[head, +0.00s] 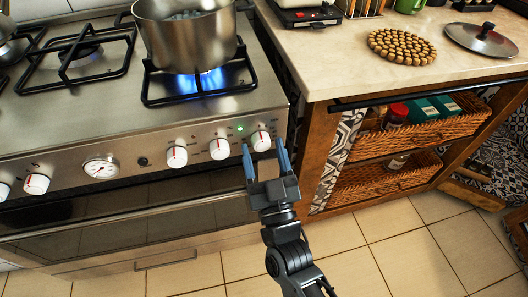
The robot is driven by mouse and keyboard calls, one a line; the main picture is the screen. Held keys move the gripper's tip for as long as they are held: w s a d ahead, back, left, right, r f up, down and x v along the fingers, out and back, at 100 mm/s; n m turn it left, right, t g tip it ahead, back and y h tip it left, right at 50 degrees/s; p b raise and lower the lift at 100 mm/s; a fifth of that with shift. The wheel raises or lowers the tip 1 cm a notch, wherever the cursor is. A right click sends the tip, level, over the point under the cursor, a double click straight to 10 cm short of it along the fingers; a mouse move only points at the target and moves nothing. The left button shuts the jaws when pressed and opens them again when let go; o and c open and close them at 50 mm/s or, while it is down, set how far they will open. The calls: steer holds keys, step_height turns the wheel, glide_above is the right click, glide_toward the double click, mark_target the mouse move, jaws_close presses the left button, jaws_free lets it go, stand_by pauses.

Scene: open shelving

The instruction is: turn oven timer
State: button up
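The steel stove (150,118) has a front panel with a row of white knobs with red marks. The rightmost knob (262,141) shows between the two blue fingertips of my gripper (263,148). My gripper is open, its fingers on either side of that knob in the picture; I cannot tell whether they touch it. A second knob (219,149) and a third knob (177,156) are just to the left. A round dial with a needle (101,166) is farther left. Which control is the timer is not clear. A green light (240,129) glows above the knobs.
The oven handle (120,217) runs below the panel. Tiled floor (400,250) is open at the lower right.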

steer(key=v, duration=0.7)
steer(key=shift+s+f, duration=0.15)
steer(key=shift+s, duration=0.2)
steer(key=shift+d, duration=0.15)
